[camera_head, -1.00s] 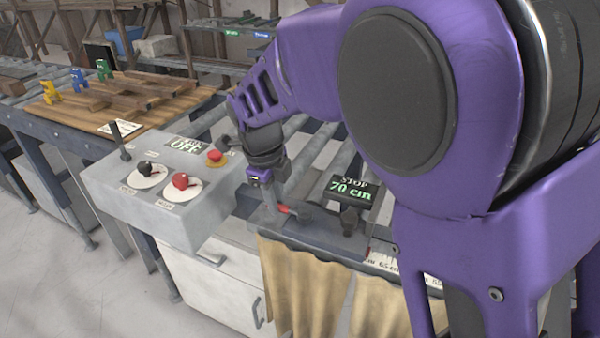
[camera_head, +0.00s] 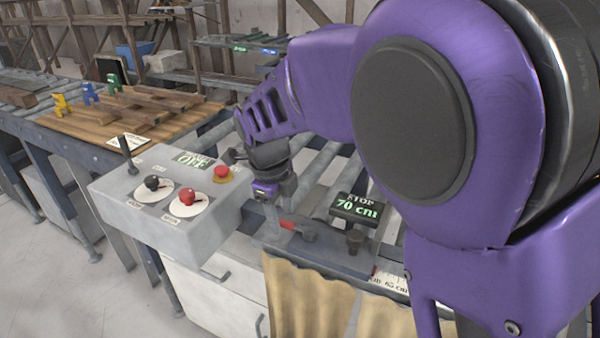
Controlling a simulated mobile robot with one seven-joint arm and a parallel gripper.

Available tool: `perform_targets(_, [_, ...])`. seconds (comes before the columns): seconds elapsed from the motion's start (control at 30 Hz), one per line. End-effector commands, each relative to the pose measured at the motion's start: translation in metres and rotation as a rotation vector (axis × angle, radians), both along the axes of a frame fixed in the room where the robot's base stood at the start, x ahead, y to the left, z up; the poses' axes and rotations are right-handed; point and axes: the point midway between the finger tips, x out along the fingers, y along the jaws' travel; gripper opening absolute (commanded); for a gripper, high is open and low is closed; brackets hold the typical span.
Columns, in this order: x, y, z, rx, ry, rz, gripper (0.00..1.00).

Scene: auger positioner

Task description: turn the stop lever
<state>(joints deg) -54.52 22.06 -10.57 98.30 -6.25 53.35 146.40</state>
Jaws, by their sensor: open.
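The stop lever (camera_head: 302,230), dark with a red end at its left, lies on the grey stop block beside the roller conveyor. My gripper (camera_head: 272,222) points down just left of the lever's red end. It is open, but its fingertips are small and partly hidden. I cannot tell whether they touch the lever. A dark knob (camera_head: 354,241) stands on the block to the right of the lever.
A grey control box (camera_head: 150,212) with a black knob, a red knob, a red button (camera_head: 222,174) and an upright stick stands close at left. Tan curtains (camera_head: 310,295) hang below the block. A wooden-topped table (camera_head: 150,125) with small coloured figures is farther back left.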

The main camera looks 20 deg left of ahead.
Motion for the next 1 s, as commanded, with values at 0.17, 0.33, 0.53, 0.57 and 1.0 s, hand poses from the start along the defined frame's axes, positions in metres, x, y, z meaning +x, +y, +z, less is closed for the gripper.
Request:
perform_targets(0.17, [-0.006,0.002,0.034,0.004,-0.004,0.001,0.52])
perform_targets(0.33, [-0.013,0.003,0.076,0.005,-0.005,0.001,0.52])
perform_targets(0.53, [-0.023,0.004,0.121,0.004,-0.005,0.001,0.52])
perform_targets(0.57, [-0.024,0.004,0.127,0.004,-0.005,0.001,0.52])
perform_targets(1.0, [-0.032,0.004,0.165,0.001,-0.001,-0.001,0.52])
